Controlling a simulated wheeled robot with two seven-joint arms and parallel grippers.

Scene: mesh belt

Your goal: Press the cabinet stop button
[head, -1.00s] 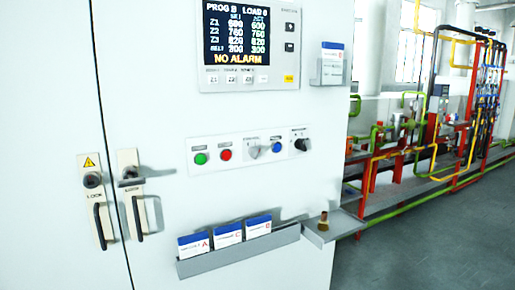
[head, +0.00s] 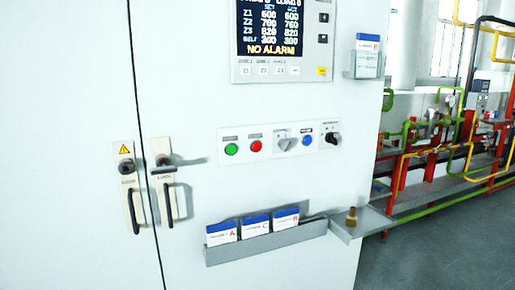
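The white cabinet (head: 200,90) fills most of the head view. A switch panel (head: 270,160) sits on its front, below the display. On it, from left to right, are a green button (head: 231,149), a red button (head: 256,146), a grey rotary knob (head: 286,143), a blue button (head: 308,140) and a black rotary knob (head: 332,138). The red button looks like the stop button, but its label is too small to read. Nothing covers the buttons. Neither of my grippers is in view.
The display (head: 275,25) reads NO ALARM. Door handles (head: 133,190) stick out at the left. A tray (head: 265,241) holding several cards and a small shelf (head: 350,229) with a brown brush-like item (head: 351,217) jut out below the switches. Coloured pipes (head: 450,150) stand at the right. Grey floor is clear there.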

